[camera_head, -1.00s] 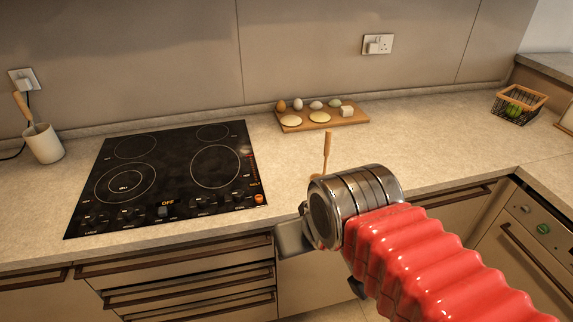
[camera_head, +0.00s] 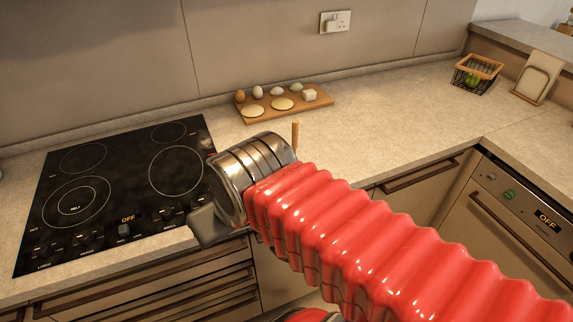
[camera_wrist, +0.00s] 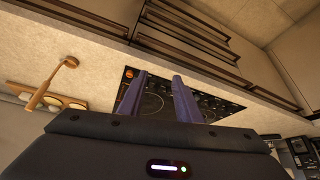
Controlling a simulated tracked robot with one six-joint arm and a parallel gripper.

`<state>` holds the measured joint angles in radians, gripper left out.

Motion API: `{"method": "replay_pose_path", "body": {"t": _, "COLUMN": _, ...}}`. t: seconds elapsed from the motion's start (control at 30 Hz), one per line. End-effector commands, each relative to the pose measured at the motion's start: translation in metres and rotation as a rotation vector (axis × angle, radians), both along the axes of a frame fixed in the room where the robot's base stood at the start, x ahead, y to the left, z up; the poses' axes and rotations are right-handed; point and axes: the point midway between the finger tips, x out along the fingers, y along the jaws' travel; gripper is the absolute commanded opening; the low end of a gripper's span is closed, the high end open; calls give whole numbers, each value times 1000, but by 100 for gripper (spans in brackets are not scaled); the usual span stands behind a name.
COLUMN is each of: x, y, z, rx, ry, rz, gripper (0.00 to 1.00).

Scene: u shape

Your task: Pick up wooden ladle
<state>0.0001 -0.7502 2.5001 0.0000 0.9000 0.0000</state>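The wooden ladle (camera_head: 295,136) is on the counter in front of the egg board; only its upright handle shows in the head view, with the lower part hidden behind my arm. The ladle (camera_wrist: 52,84) shows whole at the left of the wrist view, its thick handle end down and left, its small round end up and right. My gripper (camera_wrist: 158,76) has two dark fingers spread apart with nothing between them. The ladle is to the left of both fingers, clear of them. In the head view the fingers are mostly hidden by my wrist.
The black hob (camera_head: 115,185) lies at left, partly behind my wrist. A wooden board (camera_head: 310,103) holds eggs and other food behind the ladle. A wire basket (camera_head: 476,74) and a stand (camera_head: 538,77) are at the far right. The counter between board and basket is clear.

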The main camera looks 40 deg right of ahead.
Motion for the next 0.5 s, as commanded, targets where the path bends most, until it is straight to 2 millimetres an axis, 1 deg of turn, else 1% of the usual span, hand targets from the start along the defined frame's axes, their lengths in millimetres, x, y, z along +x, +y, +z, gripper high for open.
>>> {"method": "replay_pose_path", "body": {"t": 0.03, "x": 0, "y": 0, "z": 0, "rx": 0, "ry": 0, "rz": 0, "gripper": 33}}
{"method": "replay_pose_path", "body": {"t": 0.13, "x": 1, "y": -1, "z": 2, "rx": 0, "ry": 1, "rz": -4, "gripper": 39}}
{"method": "replay_pose_path", "body": {"t": 0.27, "x": 9, "y": -9, "z": 7, "rx": -1, "ry": 7, "rz": -21, "gripper": 39}}
{"method": "replay_pose_path", "body": {"t": 0.37, "x": 22, "y": -17, "z": 16, "rx": -3, "ry": 16, "rz": -50, "gripper": 39}}
{"method": "replay_pose_path", "body": {"t": 0.47, "x": 39, "y": -37, "z": 28, "rx": -3, "ry": 28, "rz": -89, "gripper": 39}}
{"method": "replay_pose_path", "body": {"t": 0.5, "x": 47, "y": -47, "z": 33, "rx": -4, "ry": 33, "rz": -107, "gripper": 39}}
